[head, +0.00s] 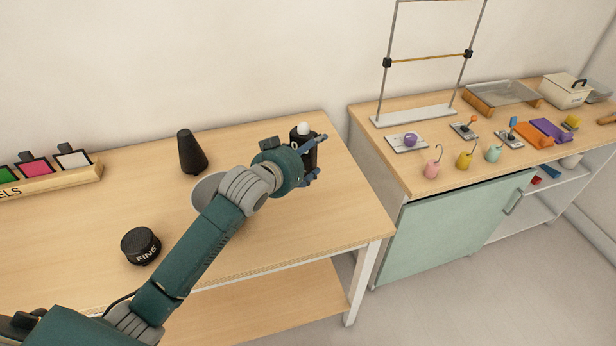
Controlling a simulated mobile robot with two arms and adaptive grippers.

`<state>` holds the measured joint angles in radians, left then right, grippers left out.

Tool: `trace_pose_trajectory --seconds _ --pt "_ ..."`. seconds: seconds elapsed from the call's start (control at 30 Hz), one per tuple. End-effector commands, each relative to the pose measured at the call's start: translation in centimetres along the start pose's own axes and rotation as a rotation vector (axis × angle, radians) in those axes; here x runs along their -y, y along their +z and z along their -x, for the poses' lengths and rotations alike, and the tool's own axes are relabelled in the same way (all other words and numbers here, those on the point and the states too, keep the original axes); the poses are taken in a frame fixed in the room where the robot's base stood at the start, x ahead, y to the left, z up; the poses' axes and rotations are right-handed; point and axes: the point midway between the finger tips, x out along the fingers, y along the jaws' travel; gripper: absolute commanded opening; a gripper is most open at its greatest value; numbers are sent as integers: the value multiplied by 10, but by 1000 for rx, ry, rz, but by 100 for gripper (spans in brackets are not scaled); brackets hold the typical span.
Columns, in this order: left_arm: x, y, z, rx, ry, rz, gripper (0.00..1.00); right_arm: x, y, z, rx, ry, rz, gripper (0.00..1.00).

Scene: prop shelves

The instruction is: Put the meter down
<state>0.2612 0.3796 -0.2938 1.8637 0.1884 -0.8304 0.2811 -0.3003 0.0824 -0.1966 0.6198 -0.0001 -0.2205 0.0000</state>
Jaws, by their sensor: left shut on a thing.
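The meter (302,132) is a black, upright body with a white dome on top. My left gripper (315,160) is shut on it at the right part of the left wooden table (340,205). My gripper and fingers hide much of the meter's lower part. I cannot tell whether its base touches the table. My right gripper is not in view.
A black cone (191,152), a round black piece marked FINE (141,246) and a pale disc (204,192) partly behind my arm are on the table. A labels rack (60,182) stands left. The right bench (390,165) holds weights and a metal frame. The table's right end is clear.

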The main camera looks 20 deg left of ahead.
Motion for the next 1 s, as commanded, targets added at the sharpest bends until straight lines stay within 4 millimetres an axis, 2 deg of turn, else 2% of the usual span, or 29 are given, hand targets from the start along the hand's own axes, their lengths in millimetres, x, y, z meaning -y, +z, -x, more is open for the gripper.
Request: trace_pose_trajectory --seconds 0.1,0.33,0.53,0.63,0.87,0.9,0.97,1.0 --pt "-1 22 -9 -1 2 1 36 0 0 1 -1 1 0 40" --pt "0 42 -18 -2 1 1 36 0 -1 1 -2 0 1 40" --pt "0 69 -29 -2 0 1 36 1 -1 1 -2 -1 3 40" --pt "0 75 -32 -4 1 1 36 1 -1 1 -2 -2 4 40" --pt "-1 76 -32 -4 2 1 36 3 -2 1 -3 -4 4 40" --pt "-1 78 -32 -1 1 1 79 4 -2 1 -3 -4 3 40" --pt "-1 78 -32 -1 1 1 90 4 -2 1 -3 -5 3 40" --pt "0 78 -32 -1 1 1 90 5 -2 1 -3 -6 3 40"
